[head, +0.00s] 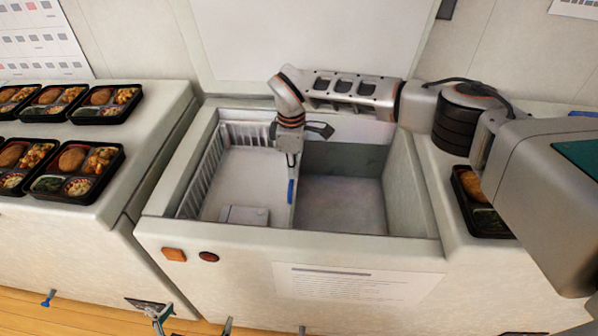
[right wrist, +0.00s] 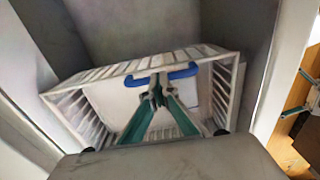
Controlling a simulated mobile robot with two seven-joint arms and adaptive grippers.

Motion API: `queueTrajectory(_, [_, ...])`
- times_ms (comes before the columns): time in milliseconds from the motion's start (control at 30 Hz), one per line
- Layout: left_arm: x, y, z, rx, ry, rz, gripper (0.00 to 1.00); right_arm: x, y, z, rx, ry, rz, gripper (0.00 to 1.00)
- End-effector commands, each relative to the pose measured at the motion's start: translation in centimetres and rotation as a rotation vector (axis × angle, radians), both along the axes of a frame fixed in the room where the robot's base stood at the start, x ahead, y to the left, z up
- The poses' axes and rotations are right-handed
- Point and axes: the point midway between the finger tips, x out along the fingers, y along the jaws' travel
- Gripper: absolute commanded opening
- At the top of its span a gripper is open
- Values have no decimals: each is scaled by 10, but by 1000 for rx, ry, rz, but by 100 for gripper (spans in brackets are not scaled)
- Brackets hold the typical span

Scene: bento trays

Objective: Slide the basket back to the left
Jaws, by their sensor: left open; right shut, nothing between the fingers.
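The white slatted basket (head: 205,165) sits in the left half of an open chest (head: 415,200), against its left side. Its blue handle (head: 290,190) is on the right-hand wall; the basket and handle also show in the right wrist view (right wrist: 222,95). My right gripper (right wrist: 155,97) is shut and empty, its teal fingertips at the middle of the blue handle; I cannot tell whether they touch it. In the head view the right wrist hides part of that wall. My left gripper (head: 160,318) is low at the front, outside the chest and away from the basket, only partly visible.
The right half of the chest (head: 340,200) is empty. A pale flat block (head: 243,215) lies at the front of the basket area. Several bento trays (head: 75,170) stand on the left counter, and another tray (head: 485,215) is on the right, partly behind my arm.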

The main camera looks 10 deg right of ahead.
Motion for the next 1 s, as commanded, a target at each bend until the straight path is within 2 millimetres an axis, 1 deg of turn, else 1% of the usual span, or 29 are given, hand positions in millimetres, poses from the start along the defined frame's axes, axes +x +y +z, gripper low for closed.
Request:
queueTrajectory(33, [-1,0,-3,-1,2,0,100,-1,-1,-12,-8,-1,6,0])
queueTrajectory(67, [-1,0,-3,-1,2,0,100,-1,-1,-12,-7,0,6,6])
queueTrajectory(100, [-1,0,-2,-1,2,0,100,-1,-1,-11,-7,0,7,17])
queueTrajectory(167, [-1,-1,-3,-1,2,0,100,-2,-1,-11,-7,1,8,32])
queueTrajectory(267, [-1,0,-2,-1,1,0,100,-3,1,-11,-6,3,9,58])
queueTrajectory(300, [-1,0,-2,-1,2,0,100,-3,1,-11,-4,3,10,68])
queueTrajectory(367, [-1,0,-2,-1,1,0,100,-3,2,-10,-3,3,9,84])
queueTrajectory(400, [-1,0,-2,-1,1,0,100,-3,2,-9,-2,3,9,94])
queueTrajectory(433, [0,0,-2,0,1,1,100,-3,2,-8,-2,3,9,99])
queueTrajectory(800, [-1,1,-1,3,2,-1,100,-2,2,-2,0,0,7,99])
queueTrajectory(867, [-1,1,-1,3,1,-1,100,-1,2,3,1,0,7,99])
queueTrajectory(1000, [0,1,-1,2,1,-1,100,-1,2,25,0,-3,8,99])
